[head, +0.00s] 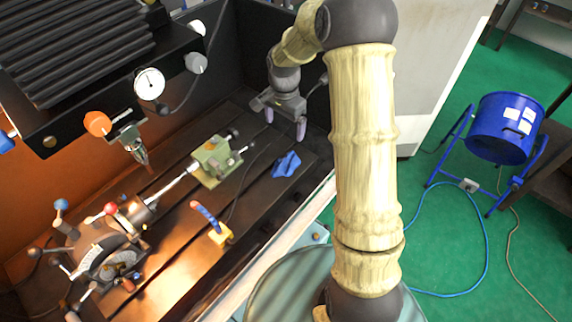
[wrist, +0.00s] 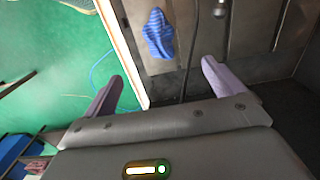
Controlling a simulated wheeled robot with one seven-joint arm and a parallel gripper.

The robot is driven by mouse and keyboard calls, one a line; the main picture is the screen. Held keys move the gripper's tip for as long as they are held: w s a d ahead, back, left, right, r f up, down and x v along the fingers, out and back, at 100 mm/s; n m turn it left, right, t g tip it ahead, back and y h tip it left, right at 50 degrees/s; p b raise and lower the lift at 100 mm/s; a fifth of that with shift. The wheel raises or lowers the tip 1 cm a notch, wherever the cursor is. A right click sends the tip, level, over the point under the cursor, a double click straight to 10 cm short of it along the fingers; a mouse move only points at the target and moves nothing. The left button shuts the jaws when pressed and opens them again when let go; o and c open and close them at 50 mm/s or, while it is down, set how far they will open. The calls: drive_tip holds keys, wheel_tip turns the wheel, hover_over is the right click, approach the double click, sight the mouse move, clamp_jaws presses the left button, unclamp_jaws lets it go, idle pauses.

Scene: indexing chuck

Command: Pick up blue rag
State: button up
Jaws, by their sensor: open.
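The blue rag (head: 287,164) lies crumpled on the dark slotted machine table (head: 262,210), near its right edge. It also shows in the wrist view (wrist: 158,34), ahead of my gripper and between the lines of its fingers. My gripper (head: 285,125) is above the back part of the table, behind the rag in the head view, with its fingers pointing down. In the wrist view the two purple fingers (wrist: 163,82) are wide apart with nothing between them. The rag is apart from the fingers.
A green tailstock (head: 212,160) stands left of the rag, with a dark cable beside it. The indexing chuck (head: 105,250) is at the left. A dark wall closes the back.

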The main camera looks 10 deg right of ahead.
sight(286, 158)
wheel_tip(286, 158, down, 12)
drive_tip(key=p, duration=0.3)
drive_tip(key=shift+f, duration=0.1)
idle(0.3)
drive_tip(key=shift+f+p, duration=0.15)
drive_tip(key=shift+p, duration=0.25)
drive_tip(key=shift+d+f+p, duration=0.1)
drive_tip(key=shift+f+p, duration=0.45)
drive_tip(key=shift+f, duration=0.05)
drive_tip(key=shift+d+f+p, duration=0.1)
drive_tip(key=shift+f+p, duration=0.6)
drive_tip(key=shift+f, duration=1.15)
drive_tip(key=shift+c, duration=0.2)
drive_tip(key=c, duration=1.1)
wheel_tip(286, 158, up, 10)
drive_tip(key=b, duration=0.3)
